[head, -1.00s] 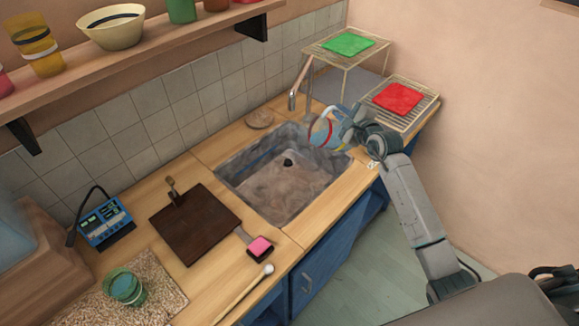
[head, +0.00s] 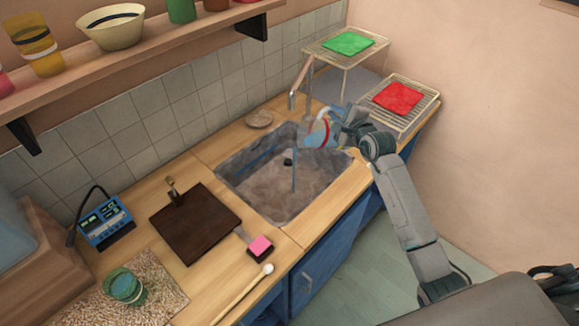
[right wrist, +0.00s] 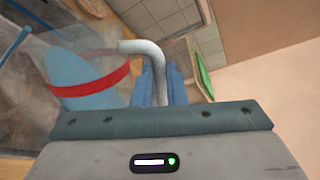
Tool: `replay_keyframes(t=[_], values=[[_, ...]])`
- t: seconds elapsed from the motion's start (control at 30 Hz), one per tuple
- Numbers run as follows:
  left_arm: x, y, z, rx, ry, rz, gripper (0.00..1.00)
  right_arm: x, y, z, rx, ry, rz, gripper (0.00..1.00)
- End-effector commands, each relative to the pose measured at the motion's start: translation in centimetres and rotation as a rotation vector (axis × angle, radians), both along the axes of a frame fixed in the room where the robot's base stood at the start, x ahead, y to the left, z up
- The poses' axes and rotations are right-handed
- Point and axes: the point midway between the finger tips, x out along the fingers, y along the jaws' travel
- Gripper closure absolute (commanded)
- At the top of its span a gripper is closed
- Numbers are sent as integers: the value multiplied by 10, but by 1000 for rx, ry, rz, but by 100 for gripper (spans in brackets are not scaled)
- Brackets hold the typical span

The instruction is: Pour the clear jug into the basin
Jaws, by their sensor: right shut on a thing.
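The clear jug (head: 316,131), with a red band and blue liquid inside, is tilted over the right part of the grey basin (head: 228,178). A thin blue stream (head: 294,172) falls from its lip into the basin. My right gripper (head: 340,124) is shut on the jug at its right side. In the right wrist view, the jug (right wrist: 92,88) shows at the left, with its pale handle (right wrist: 146,47) in front of the blue fingers (right wrist: 160,84). The basin floor looks brownish, with a dark drain. My left gripper is not in view.
A wire rack with a red cloth (head: 399,98) and a stand with a green cloth (head: 348,43) are at the right. A dark board (head: 195,222) lies left of the basin.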

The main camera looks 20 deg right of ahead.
Motion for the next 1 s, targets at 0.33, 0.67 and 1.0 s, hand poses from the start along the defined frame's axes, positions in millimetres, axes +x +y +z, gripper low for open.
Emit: replay_keyframes(t=[0.33, 0.67, 1.0], values=[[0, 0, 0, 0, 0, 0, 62, 0, 3, 2, -25, -5, 1, 100], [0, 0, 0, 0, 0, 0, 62, 0, 7, 2, -48, -6, 1, 100], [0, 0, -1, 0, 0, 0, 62, 0, 9, 2, -72, -7, 1, 100]])
